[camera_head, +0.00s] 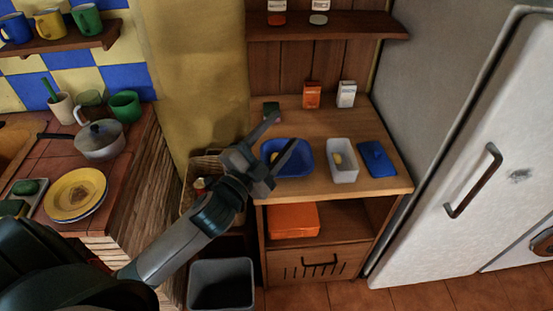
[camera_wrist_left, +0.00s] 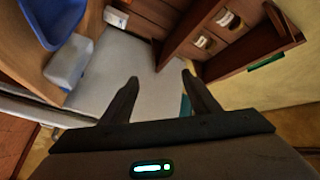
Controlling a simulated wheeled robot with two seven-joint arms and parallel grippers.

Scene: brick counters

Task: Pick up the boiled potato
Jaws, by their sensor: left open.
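A small yellow piece (camera_head: 275,157) lies inside the blue bowl (camera_head: 302,165) on the wooden cabinet top. Another yellow piece (camera_head: 337,158) lies in the white container (camera_head: 343,174) to its right. I cannot tell for certain which is the boiled potato. My left gripper (camera_head: 287,131) is open and empty, in front of the bowl's left part in the head view and partly hiding it. In the left wrist view, the open fingers (camera_wrist_left: 160,77) have nothing between them. The blue bowl (camera_wrist_left: 52,20) and white container (camera_wrist_left: 68,60) show at upper left there. My right gripper is not in view.
Orange (camera_head: 312,94) and white (camera_head: 346,93) cartons stand behind. A shelf (camera_head: 330,25) hangs above. The fridge (camera_head: 455,150) bounds the right side; a grey bin (camera_head: 221,268) stands on the floor.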

